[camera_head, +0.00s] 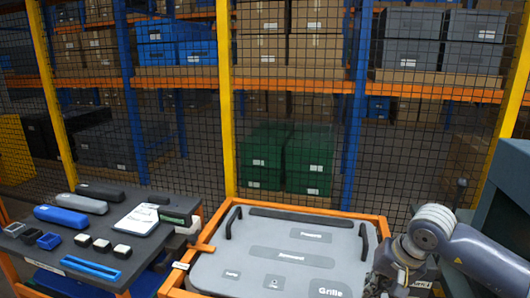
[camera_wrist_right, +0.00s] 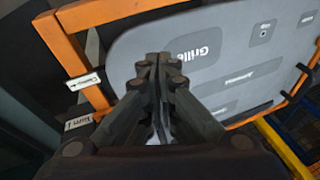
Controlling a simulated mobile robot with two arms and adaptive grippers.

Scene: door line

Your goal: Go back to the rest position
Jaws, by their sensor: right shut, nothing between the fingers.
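My right arm comes in at the lower right of the head view, at the right edge of a grey door panel (camera_head: 285,258). The gripper end is mostly hidden there by the arm and the frame's bottom edge. In the right wrist view my right gripper (camera_wrist_right: 160,62) is shut and empty. Its fingertips point toward the lower part of the same grey panel (camera_wrist_right: 215,65), which carries the label "Grille". I cannot tell the gap between fingertips and panel. My left gripper does not show in either view.
An orange frame (camera_wrist_right: 62,48) surrounds the panel. A dark side table (camera_head: 75,225) at the left holds handles, small blocks and a paper sheet (camera_head: 141,218). A mesh fence with yellow posts (camera_head: 225,100) stands behind. A grey-green cabinet (camera_head: 510,190) is close on the right.

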